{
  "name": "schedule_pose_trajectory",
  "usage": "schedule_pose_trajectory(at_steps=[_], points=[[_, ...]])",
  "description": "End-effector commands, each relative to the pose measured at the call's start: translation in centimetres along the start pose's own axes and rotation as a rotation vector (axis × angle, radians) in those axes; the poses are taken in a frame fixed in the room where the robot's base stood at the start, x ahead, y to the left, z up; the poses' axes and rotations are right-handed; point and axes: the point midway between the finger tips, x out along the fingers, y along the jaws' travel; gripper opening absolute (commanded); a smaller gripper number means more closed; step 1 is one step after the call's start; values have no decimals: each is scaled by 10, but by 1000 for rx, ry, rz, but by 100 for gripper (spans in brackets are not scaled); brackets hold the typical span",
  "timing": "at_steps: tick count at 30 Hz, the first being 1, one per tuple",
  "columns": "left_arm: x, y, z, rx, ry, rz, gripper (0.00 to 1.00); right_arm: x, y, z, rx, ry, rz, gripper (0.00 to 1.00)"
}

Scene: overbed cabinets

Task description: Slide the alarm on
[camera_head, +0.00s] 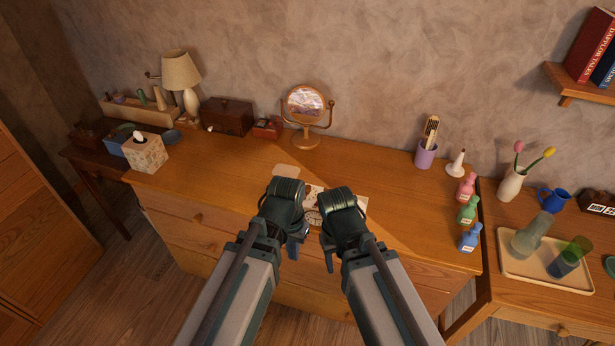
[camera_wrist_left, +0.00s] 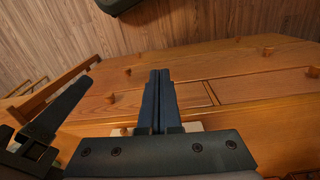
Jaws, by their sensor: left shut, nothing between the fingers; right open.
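A small pale round dial (camera_head: 313,218), which may be the alarm clock, shows in the gap between my two grippers. It lies near the front of the dresser top, and my arms hide most of what surrounds it; I see no switch on it. My left gripper (camera_head: 297,246) is shut and empty just left of the dial, near the dresser's front edge. In the left wrist view its two dark fingers (camera_wrist_left: 160,100) lie together in front of the drawer fronts. My right gripper (camera_head: 328,256) is open just right of the dial, with nothing seen in it.
The wooden dresser top (camera_head: 390,205) is clear on the right. A round mirror (camera_head: 305,103), lamp (camera_head: 181,72) and tissue box (camera_head: 145,153) stand behind and left. Coloured bottles (camera_head: 467,210) line the right edge. A tray (camera_head: 522,268) with glasses is on the right-hand table.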

Motion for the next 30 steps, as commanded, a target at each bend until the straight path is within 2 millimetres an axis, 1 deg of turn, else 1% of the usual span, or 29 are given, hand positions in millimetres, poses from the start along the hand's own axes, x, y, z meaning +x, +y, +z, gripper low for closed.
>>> schedule_pose_trajectory(at_steps=[1,6,9,12,15,19,23,30], points=[[-15,-9,-16,-3,25,49,0,-14,1,1,0,0,0,51],[-48,-38,-57,18,155,228,0,-36,3,2,0,0,0,51],[-68,-58,-78,26,244,305,0,-47,4,3,0,0,0,51],[-87,-78,-94,29,328,360,0,-55,5,3,0,0,0,51],[-101,-94,-105,32,396,396,0,-60,6,4,0,0,0,51],[-112,-107,-113,33,450,419,0,-64,6,4,0,0,0,51],[-115,-111,-115,35,469,427,0,-64,6,4,0,0,0,51],[-115,-111,-115,35,469,427,0,-64,6,4,0,0,0,51]])
